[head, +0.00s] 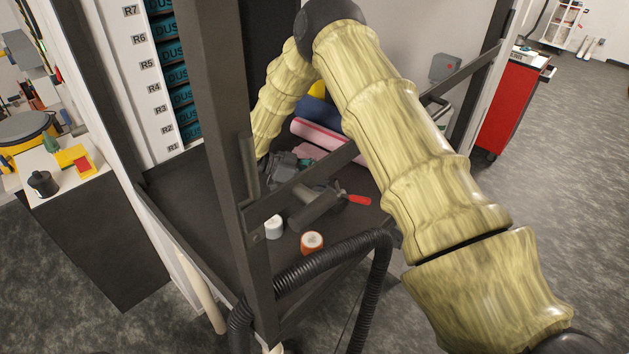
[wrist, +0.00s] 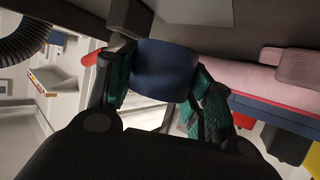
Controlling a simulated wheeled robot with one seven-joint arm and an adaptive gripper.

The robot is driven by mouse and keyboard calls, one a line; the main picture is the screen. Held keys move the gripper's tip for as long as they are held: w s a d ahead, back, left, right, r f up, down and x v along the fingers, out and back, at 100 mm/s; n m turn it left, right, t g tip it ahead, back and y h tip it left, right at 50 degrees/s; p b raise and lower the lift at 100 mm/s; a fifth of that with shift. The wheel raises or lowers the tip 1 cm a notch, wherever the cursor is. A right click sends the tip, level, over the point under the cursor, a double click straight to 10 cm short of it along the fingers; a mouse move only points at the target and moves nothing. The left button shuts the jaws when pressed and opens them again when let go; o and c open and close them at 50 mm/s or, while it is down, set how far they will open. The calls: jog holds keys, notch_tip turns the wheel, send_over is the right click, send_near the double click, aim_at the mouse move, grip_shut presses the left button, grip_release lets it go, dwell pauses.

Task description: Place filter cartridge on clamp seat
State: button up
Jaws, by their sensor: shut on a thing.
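My gripper (wrist: 164,76) is shut on a dark blue cylinder, which I take to be the filter cartridge (wrist: 166,68), in the wrist view. The teal-padded fingers are on either side of it. In the head view my gripper (head: 289,164) is low inside the dark rack, partly behind a post and a diagonal bar, and the cartridge cannot be made out. A grey cylindrical fixture (head: 313,207) with a red handle (head: 356,199) stands just in front of it, perhaps the clamp. A red piece (wrist: 93,57) shows beside the left finger. I cannot make out the seat.
A white roll (head: 273,228) and an orange-and-white roll (head: 311,241) stand on the rack's lower deck. A pink roll (head: 327,140) lies behind. A black corrugated hose (head: 335,262) crosses the front. The rack post (head: 222,130) and bar limit room; the deck's left part is clear.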

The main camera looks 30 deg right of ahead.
jog(key=shift+d+f, duration=0.5)
jog(key=shift+d, duration=0.15)
jog(key=shift+s+d+f, duration=0.2)
jog(key=shift+s+f, duration=0.2)
jog(key=shift+w+f, duration=0.25)
jog(key=shift+s+a+f, duration=0.1)
jog(key=shift+a, duration=0.1)
jog(key=shift+f, duration=0.15)
jog(key=shift+f+b, duration=0.3)
jog(key=shift+b, duration=0.1)
jog(key=o, duration=1.1)
jog(key=shift+s+d+r, duration=0.1)
jog(key=shift+d, duration=0.2)
jog(key=shift+o, duration=0.2)
